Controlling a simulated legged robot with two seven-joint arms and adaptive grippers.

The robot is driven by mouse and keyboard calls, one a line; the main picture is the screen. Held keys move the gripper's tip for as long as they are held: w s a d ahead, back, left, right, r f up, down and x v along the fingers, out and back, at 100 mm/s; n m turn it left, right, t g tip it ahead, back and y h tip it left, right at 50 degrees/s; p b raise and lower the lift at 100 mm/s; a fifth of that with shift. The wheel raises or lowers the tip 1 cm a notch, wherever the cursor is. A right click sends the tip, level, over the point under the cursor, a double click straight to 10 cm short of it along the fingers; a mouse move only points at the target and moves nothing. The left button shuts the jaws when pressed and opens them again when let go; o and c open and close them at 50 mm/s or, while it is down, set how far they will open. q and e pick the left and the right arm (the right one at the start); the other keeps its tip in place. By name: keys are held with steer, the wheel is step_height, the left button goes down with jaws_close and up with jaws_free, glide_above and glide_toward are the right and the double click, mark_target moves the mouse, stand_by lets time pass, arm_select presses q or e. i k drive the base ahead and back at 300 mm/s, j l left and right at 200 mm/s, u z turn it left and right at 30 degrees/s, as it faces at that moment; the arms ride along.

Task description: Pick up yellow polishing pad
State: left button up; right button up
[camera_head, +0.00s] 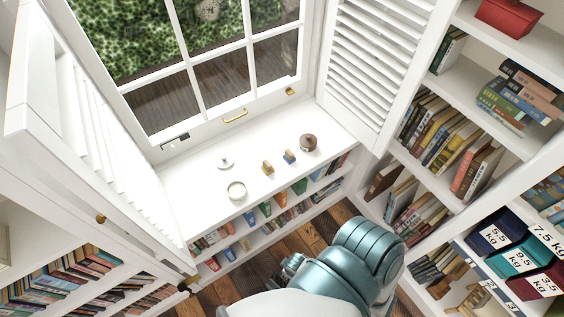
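A small yellow-tan block (267,167), which looks like the yellow polishing pad, sits on the white window ledge (205,178). It is too small to make out its exact shape. A second small block, blue and tan (289,157), stands just to its right, apart from it. Neither of my grippers can be made out. My teal and white body parts fill the bottom centre, below the ledge and apart from the pad. A small grey mechanical part shows at their left edge; I cannot tell what it is.
A brown round object (308,142) stands at the ledge's right. A pale ring-shaped dish (236,190) and a small white item (225,163) stand to the left. Bookshelves (486,95) and an open louvred shutter (377,60) flank the right. Another shutter (100,150) is at left.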

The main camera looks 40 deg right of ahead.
mark_target(267, 168)
steer(key=j+z, duration=0.1)
steer(key=z, duration=1.25)
